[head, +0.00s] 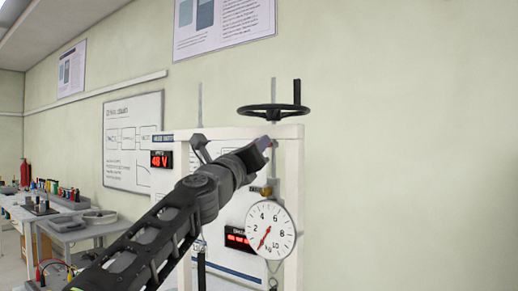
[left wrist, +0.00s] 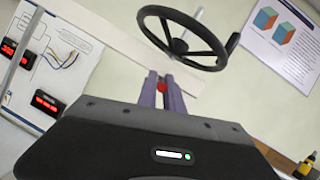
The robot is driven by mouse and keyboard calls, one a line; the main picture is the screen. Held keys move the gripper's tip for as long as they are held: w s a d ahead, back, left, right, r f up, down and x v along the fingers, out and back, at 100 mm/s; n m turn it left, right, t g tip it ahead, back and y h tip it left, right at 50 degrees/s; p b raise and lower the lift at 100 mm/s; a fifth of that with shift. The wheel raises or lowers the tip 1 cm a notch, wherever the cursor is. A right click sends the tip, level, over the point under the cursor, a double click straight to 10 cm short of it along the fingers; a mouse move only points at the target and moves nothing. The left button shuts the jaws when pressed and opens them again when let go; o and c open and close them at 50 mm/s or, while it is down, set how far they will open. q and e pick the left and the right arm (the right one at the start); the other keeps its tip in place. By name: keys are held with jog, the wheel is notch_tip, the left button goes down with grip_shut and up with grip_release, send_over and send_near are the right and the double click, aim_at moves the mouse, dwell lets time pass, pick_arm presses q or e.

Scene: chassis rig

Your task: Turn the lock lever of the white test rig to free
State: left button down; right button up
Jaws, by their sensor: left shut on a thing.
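The white test rig (head: 290,210) stands against the wall, a frame with a top beam, a black handwheel (head: 272,110) above it and a round dial gauge (head: 270,231) hanging inside. My left gripper (head: 266,144) reaches the top beam just below the handwheel. In the left wrist view its two purple fingers (left wrist: 162,90) are closed around a small red piece (left wrist: 162,86), which looks like the lock lever's end. The rest of the lever is hidden by the fingers, so its position cannot be told. The handwheel also shows in the left wrist view (left wrist: 183,38). My right gripper is not in view.
A red digital display (head: 161,159) sits at the rig's upper left, and another (head: 237,240) is beside the dial. A workbench (head: 45,212) with several items stands at the left. The space right of the rig is clear.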

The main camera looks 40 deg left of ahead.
pick_arm(q)
jog(key=shift+a+m+h, duration=0.3)
jog(key=shift+m+h, duration=0.1)
jog(key=shift+h, duration=0.2)
jog(key=a+m+h+p, duration=0.1)
jog(key=m+h+p, duration=0.1)
jog(key=h, duration=0.1)
jog(key=a+m+h+p, duration=0.1)
jog(key=m+h+p, duration=0.1)
jog(key=h, duration=0.2)
jog(key=a+m+g+h+p, duration=0.1)
jog(key=m+h+p, duration=0.1)
jog(key=h+p, duration=0.1)
jog(key=shift+w+a+r+h, duration=0.15)
jog(key=shift+w+h, duration=0.25)
jog(key=shift+h, duration=0.3)
jog(key=c, duration=1.8)
grip_release()
jog(key=shift+o, duration=0.2)
jog(key=shift+f, duration=0.2)
jog(key=b+v, duration=0.2)
jog(key=v, duration=0.5)
jog(key=shift+s, duration=0.3)
